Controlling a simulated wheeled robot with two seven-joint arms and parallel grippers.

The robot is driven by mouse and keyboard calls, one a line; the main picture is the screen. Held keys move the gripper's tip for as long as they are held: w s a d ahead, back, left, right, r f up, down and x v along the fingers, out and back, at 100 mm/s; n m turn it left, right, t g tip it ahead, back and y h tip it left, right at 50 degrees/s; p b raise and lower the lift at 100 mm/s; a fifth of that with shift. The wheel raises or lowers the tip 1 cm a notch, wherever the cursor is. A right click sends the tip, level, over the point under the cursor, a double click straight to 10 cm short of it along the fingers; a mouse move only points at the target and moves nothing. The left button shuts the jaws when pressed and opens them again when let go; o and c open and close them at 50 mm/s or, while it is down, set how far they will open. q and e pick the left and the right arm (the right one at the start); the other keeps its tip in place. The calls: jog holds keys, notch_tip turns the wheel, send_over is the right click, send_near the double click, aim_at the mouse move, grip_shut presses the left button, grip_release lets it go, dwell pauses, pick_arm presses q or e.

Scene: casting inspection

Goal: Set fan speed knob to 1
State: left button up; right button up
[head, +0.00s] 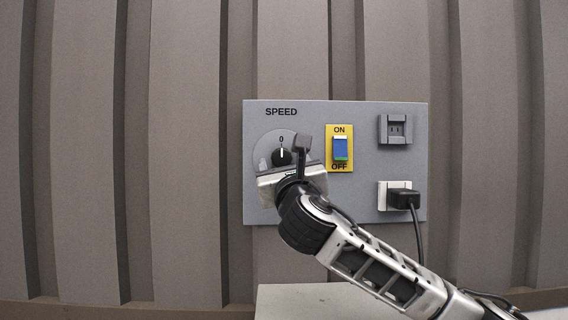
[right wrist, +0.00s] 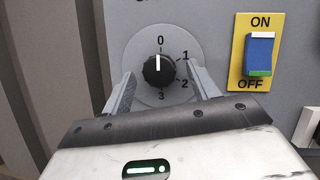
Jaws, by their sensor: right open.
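The fan speed knob (head: 281,157) is black with a white pointer line and sits on a round grey dial under the label SPEED. In the head view my right gripper (head: 288,170) covers the lower part of the dial. My left gripper is not in view.
The grey panel (head: 355,120) is on a ribbed wall. Right of the dial is a blue rocker switch (head: 340,148) on a yellow ON/OFF plate. An empty socket (head: 396,129) and a black plug (head: 403,198) with a hanging cord are farther right. A pale surface (head: 290,300) lies below.

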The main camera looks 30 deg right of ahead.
jog(key=c, duration=1)
jog(key=shift+m, duration=0.4)
jog(key=m+h, duration=0.1)
jog(key=m, duration=0.1)
jog(key=m+h, duration=0.1)
jog(key=m, duration=0.1)
jog(key=shift+w+a+f+g, duration=0.1)
jog(key=shift+w+a+g, duration=0.1)
jog(key=shift+g, duration=0.2)
jog(key=m+g+h, duration=0.1)
jog(key=m+h, duration=0.1)
jog(key=m, duration=0.2)
jog(key=shift+a, duration=0.15)
jog(key=m+g+h, duration=0.1)
jog(key=m, duration=0.1)
jog(key=m+g, duration=0.1)
jog(key=m, duration=0.2)
jog(key=m+g+h, duration=0.1)
jog(key=m, duration=0.2)
jog(key=shift+w+a+g+h+p, duration=0.1)
jog(key=shift+a+g+h+p, duration=0.05)
jog(key=shift+g+h+p, duration=0.2)
jog(key=shift+m+g, duration=0.25)
jog(key=shift+m, duration=0.15)
